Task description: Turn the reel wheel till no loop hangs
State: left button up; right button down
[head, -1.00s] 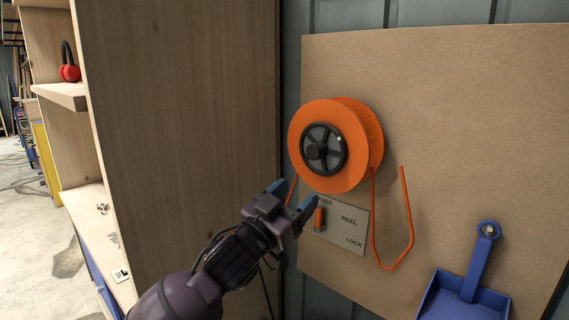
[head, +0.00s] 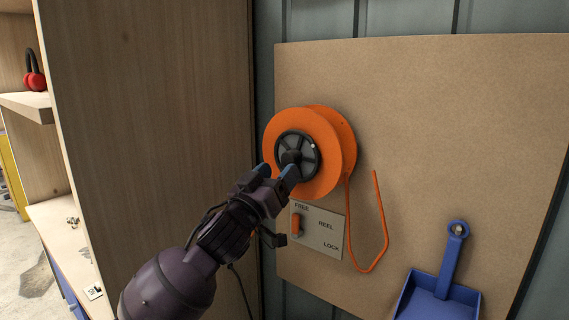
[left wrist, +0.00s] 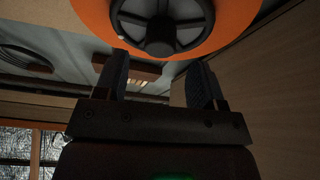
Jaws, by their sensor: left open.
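The orange reel (head: 335,172) is mounted on a brown board, with a dark spoked wheel (head: 310,150) on its front. The wheel also shows at the top of the left wrist view (left wrist: 190,35). An orange cord (head: 384,222) hangs from the reel's right side in a loop below it. My left gripper (head: 277,171) is open, its fingertips in front of the wheel's lower part and hub, partly hiding them. In the left wrist view the fingers (left wrist: 157,70) stand apart with nothing between them. Contact with the wheel cannot be told. My right gripper is not seen.
A label plate (head: 325,238) marked FREE, REEL and LOCK sits under the reel, its orange lever (head: 296,225) near FREE. A blue dustpan (head: 440,285) hangs at lower right. A wooden cabinet side (head: 150,120) stands close on the left.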

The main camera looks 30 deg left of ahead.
aim_at(287, 162)
pick_arm(q)
jog(key=shift+x, duration=1.75)
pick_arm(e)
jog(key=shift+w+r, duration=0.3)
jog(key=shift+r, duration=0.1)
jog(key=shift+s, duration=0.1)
